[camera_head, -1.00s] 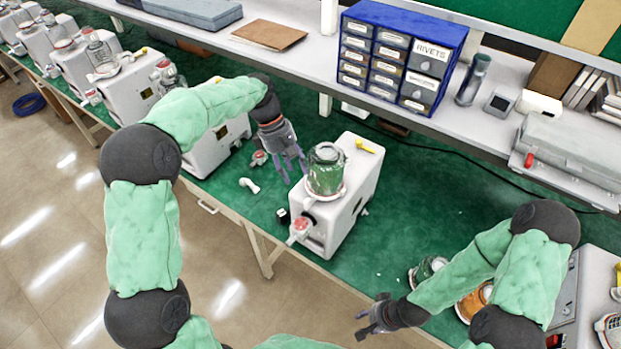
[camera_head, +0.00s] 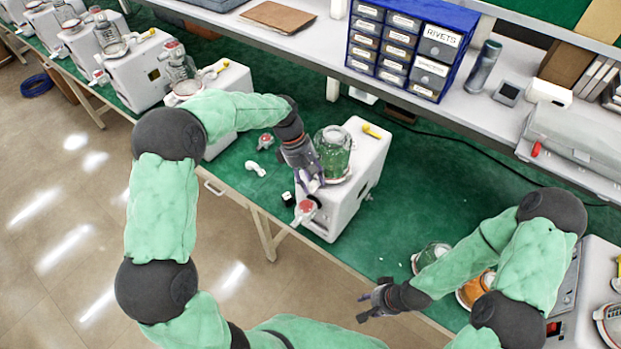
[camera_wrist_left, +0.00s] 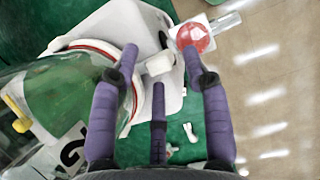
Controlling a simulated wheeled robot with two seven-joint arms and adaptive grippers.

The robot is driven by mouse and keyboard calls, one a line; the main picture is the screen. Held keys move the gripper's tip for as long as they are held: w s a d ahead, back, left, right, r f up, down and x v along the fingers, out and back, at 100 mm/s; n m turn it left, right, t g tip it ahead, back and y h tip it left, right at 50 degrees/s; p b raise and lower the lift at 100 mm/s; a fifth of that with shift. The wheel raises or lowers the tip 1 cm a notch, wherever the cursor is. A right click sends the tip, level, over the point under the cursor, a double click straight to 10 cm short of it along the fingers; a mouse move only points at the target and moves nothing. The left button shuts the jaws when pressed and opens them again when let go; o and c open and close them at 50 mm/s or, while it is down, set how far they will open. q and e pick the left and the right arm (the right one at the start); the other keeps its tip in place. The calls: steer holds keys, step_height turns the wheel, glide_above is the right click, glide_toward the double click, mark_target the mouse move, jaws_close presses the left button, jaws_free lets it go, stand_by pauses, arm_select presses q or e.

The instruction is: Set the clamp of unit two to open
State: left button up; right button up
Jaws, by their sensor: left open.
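A white pump unit (camera_head: 361,165) stands on the green bench with a clear canister (camera_head: 333,150) of green contents on top. Its canister fills the left of the left wrist view (camera_wrist_left: 45,95); a label there is partly hidden, so I cannot confirm the unit's number. A red-capped fitting (camera_head: 306,208) sticks out at the unit's front and shows in the wrist view (camera_wrist_left: 195,36). My left gripper (camera_head: 312,186) is open over the unit's front, beside the canister. A small white block (camera_wrist_left: 159,65) lies between its fingers, apparently untouched. My right gripper (camera_head: 372,303) is open and empty near the bench's front edge.
A yellow lever (camera_head: 372,131) sits on the unit's top behind the canister. A loose white fitting (camera_head: 256,168) and a red-topped part (camera_head: 265,141) lie left of it. Another pump unit (camera_head: 226,90) stands further left. Blue drawers (camera_head: 455,75) stand on the shelf behind.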

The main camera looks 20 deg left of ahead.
arm_select(q)
jaws_close()
